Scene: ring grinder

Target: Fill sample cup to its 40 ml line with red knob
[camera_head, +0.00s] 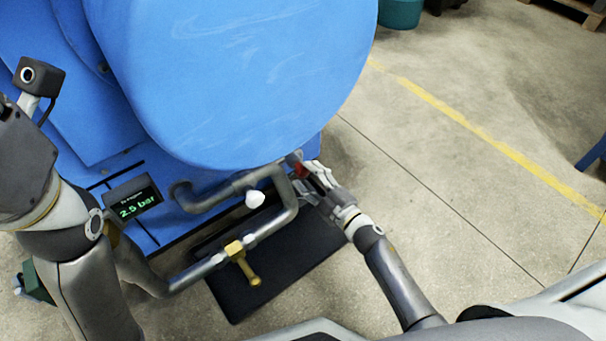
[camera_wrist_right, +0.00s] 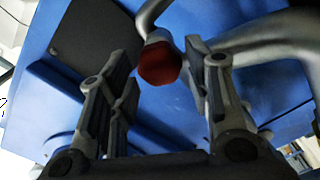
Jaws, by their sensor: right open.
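The red knob (camera_head: 300,169) is on the grey pipework under the big blue tank. My right gripper (camera_head: 316,182) is at the knob, on its right side, and partly covers it. In the right wrist view the knob (camera_wrist_right: 160,64) shows as a dark red faceted end on a grey pipe. It is between the two open fingers of my right gripper (camera_wrist_right: 157,62), with gaps on both sides. A small white object (camera_head: 255,199) shows beside the pipe; I cannot tell whether it is the sample cup. My left gripper is out of view; only its arm shows at the left.
The blue tank (camera_head: 250,70) fills the top. A display (camera_head: 133,206) reads 2.5 bar. The concrete floor (camera_head: 450,190) at the right is mostly clear.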

